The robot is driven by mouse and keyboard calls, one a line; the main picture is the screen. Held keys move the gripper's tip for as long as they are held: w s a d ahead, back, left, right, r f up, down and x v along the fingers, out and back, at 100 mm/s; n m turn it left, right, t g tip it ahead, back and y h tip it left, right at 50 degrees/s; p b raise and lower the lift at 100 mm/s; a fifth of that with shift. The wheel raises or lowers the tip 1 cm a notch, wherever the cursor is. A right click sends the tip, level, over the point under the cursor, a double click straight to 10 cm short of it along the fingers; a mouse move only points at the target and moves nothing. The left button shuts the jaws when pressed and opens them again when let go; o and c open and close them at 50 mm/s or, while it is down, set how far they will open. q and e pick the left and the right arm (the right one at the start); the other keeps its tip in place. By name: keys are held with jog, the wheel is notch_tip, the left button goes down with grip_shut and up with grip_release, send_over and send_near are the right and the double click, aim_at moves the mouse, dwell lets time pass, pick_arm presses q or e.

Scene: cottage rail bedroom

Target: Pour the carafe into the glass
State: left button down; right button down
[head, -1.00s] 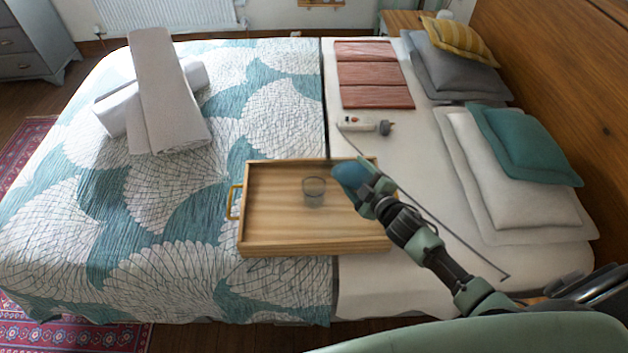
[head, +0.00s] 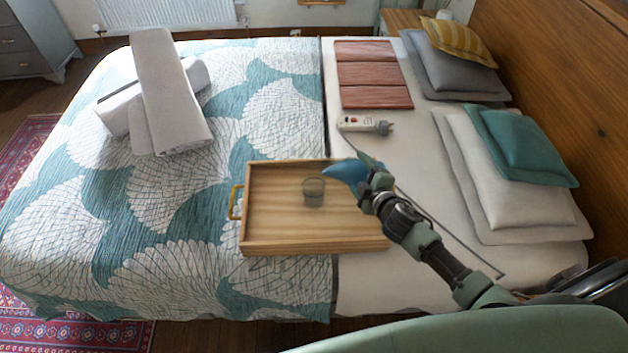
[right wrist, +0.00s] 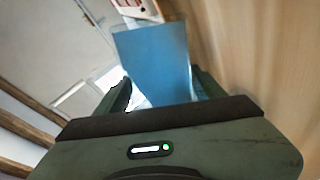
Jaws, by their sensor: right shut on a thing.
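The glass (head: 314,191) is a small clear tumbler standing upright on the wooden tray (head: 270,240) on the bed. The blue carafe (head: 345,172) is tilted to the left, its end pointing toward the glass and a little to its upper right. My right gripper (head: 377,190) is shut on the carafe. In the right wrist view the carafe (right wrist: 153,62) shows as a blue body between the fingers (right wrist: 160,95). I cannot tell whether liquid is flowing out. My left gripper is not in view.
A power strip (head: 362,124) with a cable lies on the white sheet behind the tray.

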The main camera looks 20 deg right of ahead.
jog(key=shift+r+n+p, duration=0.3)
jog(key=shift+r, duration=0.2)
dwell(0.3)
jog(key=shift+w+a+n+h+p, duration=0.1)
jog(key=shift+a+n+h+p, duration=0.2)
jog(key=shift+n+h, duration=0.1)
dwell(3.0)
